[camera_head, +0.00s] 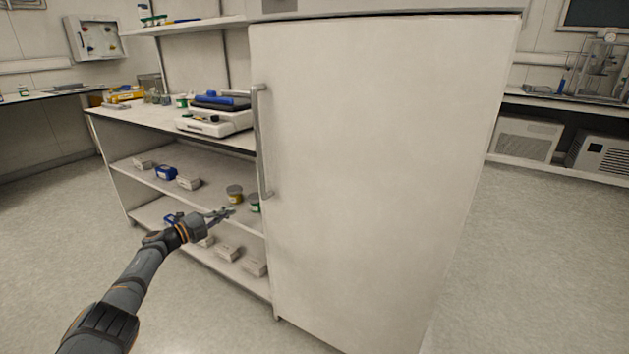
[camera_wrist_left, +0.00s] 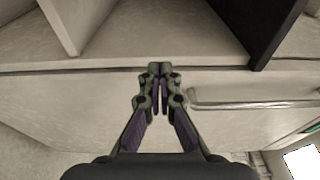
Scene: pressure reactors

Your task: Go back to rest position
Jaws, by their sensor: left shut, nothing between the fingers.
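My left gripper (camera_head: 226,213) reaches in from the left in the head view. It is in front of the open shelves, left of the white cabinet door (camera_head: 375,170), and the door looks shut. In the left wrist view my left gripper (camera_wrist_left: 160,70) has its fingertips together with nothing between them. A metal handle (camera_wrist_left: 250,105) shows to the right of the fingers there, apart from them. My right gripper is in neither view.
Open shelves (camera_head: 215,200) with small boxes and jars stand left of the cabinet. A bench device (camera_head: 215,122) sits on the counter above. Equipment stands on shelving (camera_head: 560,105) at the far right. The floor (camera_head: 530,270) at right is clear.

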